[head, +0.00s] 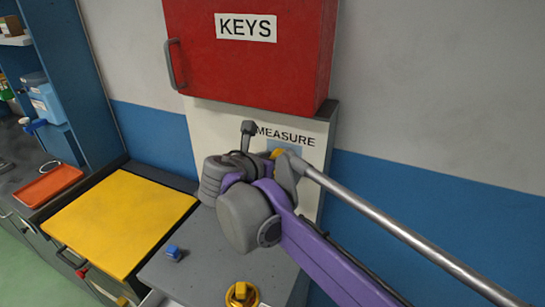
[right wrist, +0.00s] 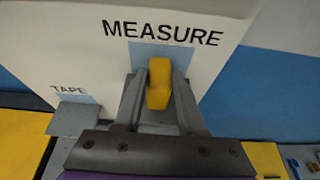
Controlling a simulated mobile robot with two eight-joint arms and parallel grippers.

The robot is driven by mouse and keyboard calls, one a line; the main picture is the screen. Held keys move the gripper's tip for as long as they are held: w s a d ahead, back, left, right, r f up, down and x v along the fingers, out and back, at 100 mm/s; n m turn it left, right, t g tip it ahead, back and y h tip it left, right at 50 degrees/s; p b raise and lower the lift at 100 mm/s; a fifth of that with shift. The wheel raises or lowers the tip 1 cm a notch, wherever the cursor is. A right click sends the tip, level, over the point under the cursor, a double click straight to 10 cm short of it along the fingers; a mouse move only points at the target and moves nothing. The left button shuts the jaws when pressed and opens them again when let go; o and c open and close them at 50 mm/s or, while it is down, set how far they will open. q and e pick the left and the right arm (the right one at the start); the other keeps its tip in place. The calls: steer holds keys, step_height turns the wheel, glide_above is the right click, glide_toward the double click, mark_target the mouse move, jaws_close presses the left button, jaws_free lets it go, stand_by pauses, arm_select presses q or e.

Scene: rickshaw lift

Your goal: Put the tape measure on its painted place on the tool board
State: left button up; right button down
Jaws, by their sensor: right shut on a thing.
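The tape measure (right wrist: 159,83) is a yellow block between the two fingers of my right gripper (right wrist: 160,92) in the right wrist view. The gripper is shut on it. Behind it on the pale tool board (right wrist: 85,60) is a light blue painted patch (right wrist: 138,52) under the word MEASURE. The tape measure overlaps the patch's lower part in this view; I cannot tell whether it touches the board. In the head view my right arm hides most of the gripper, and the patch (head: 285,146) shows only in part. My left gripper is not in view.
A red KEYS cabinet (head: 245,65) juts out above the board (head: 318,150). A yellow panel (head: 120,222) lies on the left of the bench. A small blue object (head: 174,253) and a yellow object (head: 241,294) stand on the grey bench top. An orange tray (head: 48,184) is farther left.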

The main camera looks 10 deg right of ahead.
steer(key=shift+f, duration=0.15)
steer(key=c, duration=0.5)
jaws_free()
